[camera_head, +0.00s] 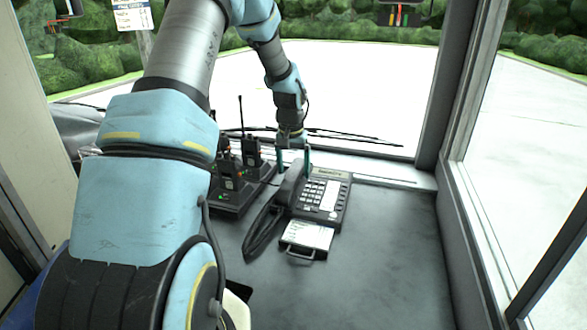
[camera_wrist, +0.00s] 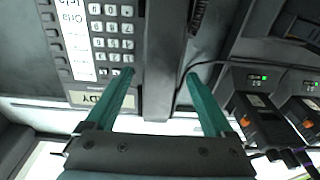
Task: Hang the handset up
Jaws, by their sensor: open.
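The black desk phone (camera_head: 325,195) stands on the dark counter, with its keypad and a label strip facing up. Its handset (camera_head: 290,186) lies lengthwise along the phone's left side; I cannot tell whether it is fully seated. My gripper (camera_head: 294,161) is over the far end of the handset, pointing down. In the wrist view, my gripper (camera_wrist: 159,78) is open, one teal finger on each side of the handset (camera_wrist: 170,55), with visible gaps. The keypad (camera_wrist: 112,30) shows beside the left finger. The coiled cord (camera_head: 262,230) loops on the counter left of the phone.
Radios in chargers (camera_head: 235,180) stand close to the left of the phone; chargers also show at right in the wrist view (camera_wrist: 262,105). A pull-out card (camera_head: 306,235) is at the phone's front. The counter (camera_head: 390,250) is clear on the right. The windscreen is behind.

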